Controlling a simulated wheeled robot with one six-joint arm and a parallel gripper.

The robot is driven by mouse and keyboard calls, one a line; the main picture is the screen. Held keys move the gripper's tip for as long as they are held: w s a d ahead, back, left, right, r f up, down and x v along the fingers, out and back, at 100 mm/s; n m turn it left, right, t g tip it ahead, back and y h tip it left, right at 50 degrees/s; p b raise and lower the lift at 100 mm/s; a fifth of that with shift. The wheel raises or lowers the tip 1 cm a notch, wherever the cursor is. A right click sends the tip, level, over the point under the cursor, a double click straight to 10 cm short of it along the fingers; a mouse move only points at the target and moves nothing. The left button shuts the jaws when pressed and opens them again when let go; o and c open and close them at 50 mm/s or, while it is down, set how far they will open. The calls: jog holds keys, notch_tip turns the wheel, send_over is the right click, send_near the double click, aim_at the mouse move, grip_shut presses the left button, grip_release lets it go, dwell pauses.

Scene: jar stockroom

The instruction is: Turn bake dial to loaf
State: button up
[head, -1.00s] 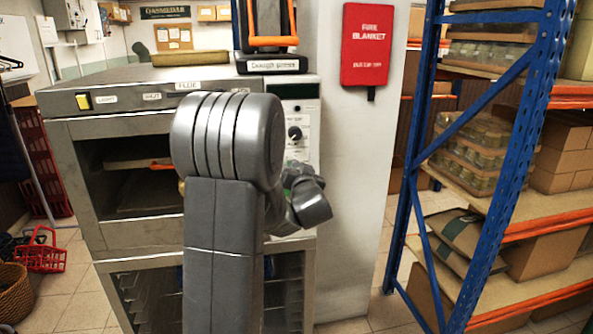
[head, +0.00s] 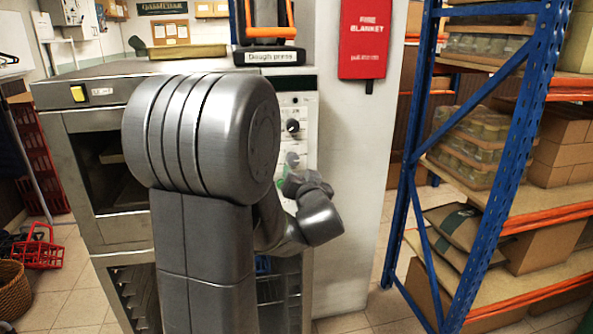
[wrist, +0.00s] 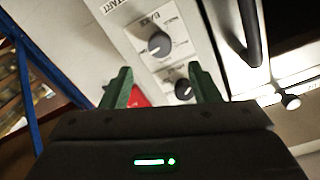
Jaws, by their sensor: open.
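In the wrist view the bake dial (wrist: 158,44) is a dark round knob with a pointer on a white label plate, its print too blurred to read fully. A second dark dial (wrist: 183,88) sits lower, between the fingers and partly behind the right one. My gripper (wrist: 160,84) is open and empty, its two green fingers apart in front of the panel; I see no contact with the bake dial. In the head view the oven's control panel (head: 302,103) shows a black dial (head: 293,126); I cannot tell which dial this is.
A fire blanket (head: 366,40) hangs on the white pillar. Blue-framed shelving (head: 408,180) stands to the right. A red basket (head: 38,250) sits on the floor at left.

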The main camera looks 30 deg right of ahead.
aim_at(294, 161)
jog(key=v, duration=0.5)
jog(key=shift+s, duration=0.1)
jog(key=p+x, duration=0.1)
jog(key=x, duration=1.3)
jog(key=shift+s, duration=0.1)
